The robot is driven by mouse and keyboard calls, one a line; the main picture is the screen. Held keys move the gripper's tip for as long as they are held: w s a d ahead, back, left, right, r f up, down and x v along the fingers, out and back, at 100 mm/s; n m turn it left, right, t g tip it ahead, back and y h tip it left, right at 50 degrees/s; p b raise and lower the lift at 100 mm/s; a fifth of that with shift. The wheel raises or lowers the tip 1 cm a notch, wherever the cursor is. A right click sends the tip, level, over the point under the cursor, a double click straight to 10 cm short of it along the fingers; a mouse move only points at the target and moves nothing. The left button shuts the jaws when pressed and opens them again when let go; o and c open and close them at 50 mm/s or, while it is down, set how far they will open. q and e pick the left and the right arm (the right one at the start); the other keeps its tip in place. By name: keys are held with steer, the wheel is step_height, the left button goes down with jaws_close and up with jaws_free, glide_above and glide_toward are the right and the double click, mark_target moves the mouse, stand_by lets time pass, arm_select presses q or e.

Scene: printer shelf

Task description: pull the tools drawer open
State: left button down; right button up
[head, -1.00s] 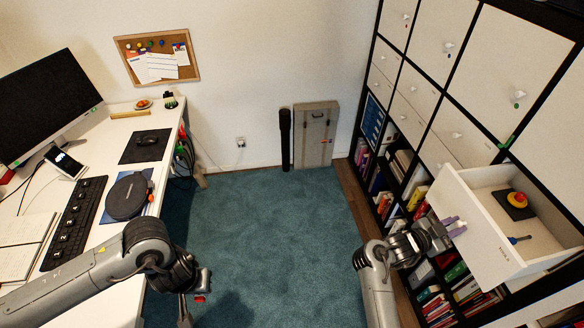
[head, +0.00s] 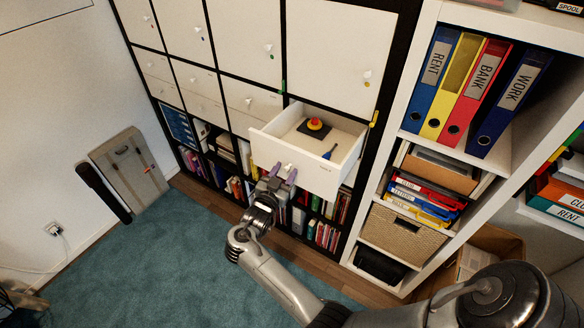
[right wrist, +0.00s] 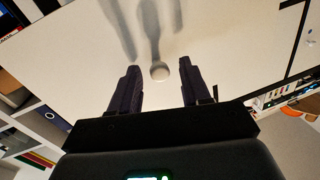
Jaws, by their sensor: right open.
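The white drawer (head: 318,178) stands pulled out of the shelf unit, with its inside showing. In it lie a red and yellow push button on a dark base (head: 315,126) and a small blue-handled tool (head: 329,152). Small lettering on the drawer front is too small to read surely. My right gripper (head: 282,172) is at the drawer front, open. In the right wrist view its two dark fingers stand on either side of the round white knob (right wrist: 160,73), with a gap on each side. My left gripper is out of view.
Closed white doors and drawers (head: 237,48) surround the open drawer, with book compartments (head: 325,235) below. A white shelf at right holds binders (head: 470,95) and a wicker basket (head: 400,235). A grey folded case (head: 130,170) leans on the wall. The teal carpet (head: 170,260) is clear.

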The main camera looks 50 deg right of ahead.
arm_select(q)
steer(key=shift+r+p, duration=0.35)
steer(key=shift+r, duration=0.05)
arm_select(e)
steer(key=r, duration=0.4)
steer(key=shift+s+r, duration=0.15)
steer(key=shift+s, duration=0.1)
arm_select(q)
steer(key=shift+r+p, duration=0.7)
arm_select(e)
steer(key=s+d+r, duration=0.3)
steer(key=s+r, duration=0.3)
steer(key=s, duration=0.4)
steer(key=shift+s+d+r, duration=0.25)
steer(key=shift+s+d, duration=0.05)
steer(key=shift+w, duration=0.1)
